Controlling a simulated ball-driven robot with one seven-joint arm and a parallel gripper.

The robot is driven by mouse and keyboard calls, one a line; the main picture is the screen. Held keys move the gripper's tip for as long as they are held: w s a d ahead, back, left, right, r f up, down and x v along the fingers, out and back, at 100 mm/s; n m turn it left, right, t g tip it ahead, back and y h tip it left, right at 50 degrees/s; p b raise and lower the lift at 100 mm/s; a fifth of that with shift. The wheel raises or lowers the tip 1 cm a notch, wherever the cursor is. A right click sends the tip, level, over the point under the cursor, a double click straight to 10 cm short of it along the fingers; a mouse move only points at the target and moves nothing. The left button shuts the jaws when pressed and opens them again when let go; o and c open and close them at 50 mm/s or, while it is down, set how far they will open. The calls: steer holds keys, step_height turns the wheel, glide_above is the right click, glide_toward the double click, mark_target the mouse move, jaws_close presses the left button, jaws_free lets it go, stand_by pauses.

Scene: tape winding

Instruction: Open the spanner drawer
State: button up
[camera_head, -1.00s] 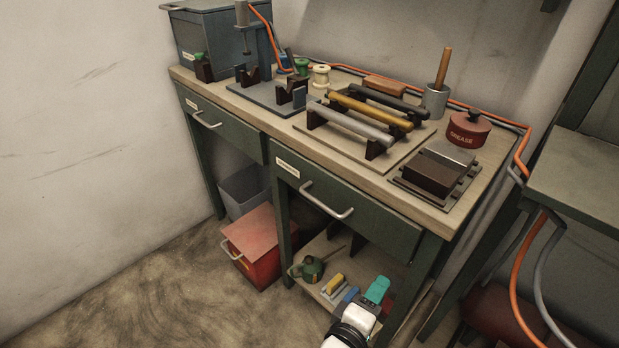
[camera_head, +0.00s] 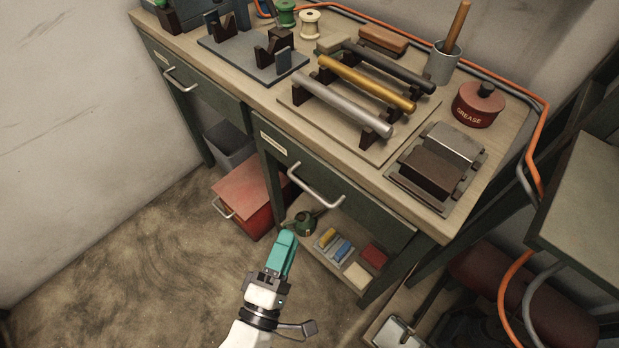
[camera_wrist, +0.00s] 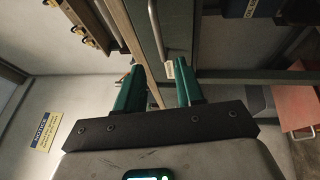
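The bench has two green drawers, both shut, with labels too small to read, so I cannot tell which is the spanner drawer. The right drawer (camera_head: 345,196) has a pale metal bar handle (camera_head: 317,190). The left drawer (camera_head: 200,88) has a similar handle (camera_head: 181,79). My gripper (camera_head: 284,254) is in front of and below the right drawer, apart from its handle. In the wrist view its two green fingers (camera_wrist: 160,86) are spread with nothing between them. A drawer handle (camera_wrist: 157,30) shows beyond them.
On the bench top (camera_head: 375,190) are metal bars on a rack (camera_head: 355,100), a grease tin (camera_head: 479,104) and a dark block fixture (camera_head: 437,165). Beneath stand a red box (camera_head: 250,195) and a shelf with an oil can (camera_head: 303,222). The floor at left is clear.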

steer(key=x, duration=1)
steer(key=shift+w, duration=0.35)
steer(key=shift+d, duration=0.15)
jaws_close()
